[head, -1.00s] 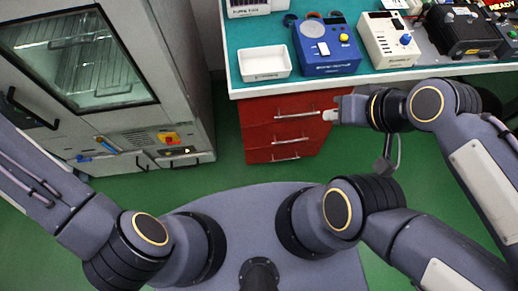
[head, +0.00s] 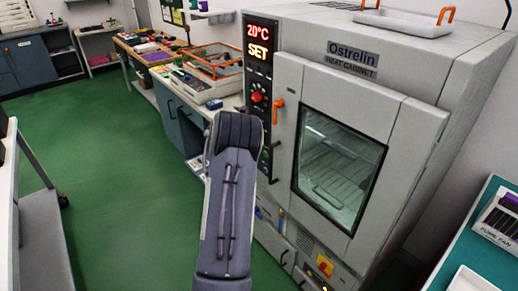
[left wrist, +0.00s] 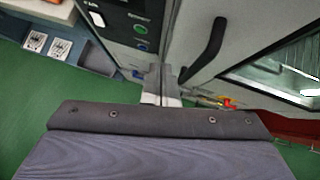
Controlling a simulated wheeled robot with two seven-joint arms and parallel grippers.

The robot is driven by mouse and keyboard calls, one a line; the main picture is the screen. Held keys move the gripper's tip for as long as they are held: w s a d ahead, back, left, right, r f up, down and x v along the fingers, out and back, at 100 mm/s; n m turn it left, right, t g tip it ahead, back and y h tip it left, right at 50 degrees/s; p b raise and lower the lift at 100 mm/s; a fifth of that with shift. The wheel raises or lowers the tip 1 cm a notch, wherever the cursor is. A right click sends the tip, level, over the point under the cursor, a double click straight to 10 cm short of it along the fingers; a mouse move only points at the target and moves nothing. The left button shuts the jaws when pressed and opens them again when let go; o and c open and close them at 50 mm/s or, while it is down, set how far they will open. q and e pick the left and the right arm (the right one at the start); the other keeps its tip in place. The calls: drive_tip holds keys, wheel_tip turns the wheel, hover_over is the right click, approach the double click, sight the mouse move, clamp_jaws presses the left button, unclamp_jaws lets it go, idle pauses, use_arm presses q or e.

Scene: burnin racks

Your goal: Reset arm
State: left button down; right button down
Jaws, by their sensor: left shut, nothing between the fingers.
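My left arm (head: 228,200) stands raised in front of the heat cabinet (head: 285,85) in the head view; its gripper is hidden there. In the left wrist view my left gripper (left wrist: 162,92) is shut and empty, with the cabinet's front and a black handle (left wrist: 206,50) beyond it. I cannot tell whether the fingers touch the cabinet. My right arm and gripper are in neither current view.
A white tray with orange handles (head: 400,24) sits on the cabinet. A long bench with several items (head: 165,65) runs behind my arm. A teal bench (head: 480,235) is at the right. Green floor (head: 110,170) is clear at the left.

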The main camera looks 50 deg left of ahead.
use_arm(q)
drive_tip(key=shift+s+a+v, duration=0.1)
drive_tip(key=shift+a+v, duration=0.15)
drive_tip(key=shift+v, duration=1)
drive_tip(key=shift+s+a+v, duration=0.15)
drive_tip(key=shift+a+v, duration=0.05)
drive_tip(key=shift+v, duration=1.1)
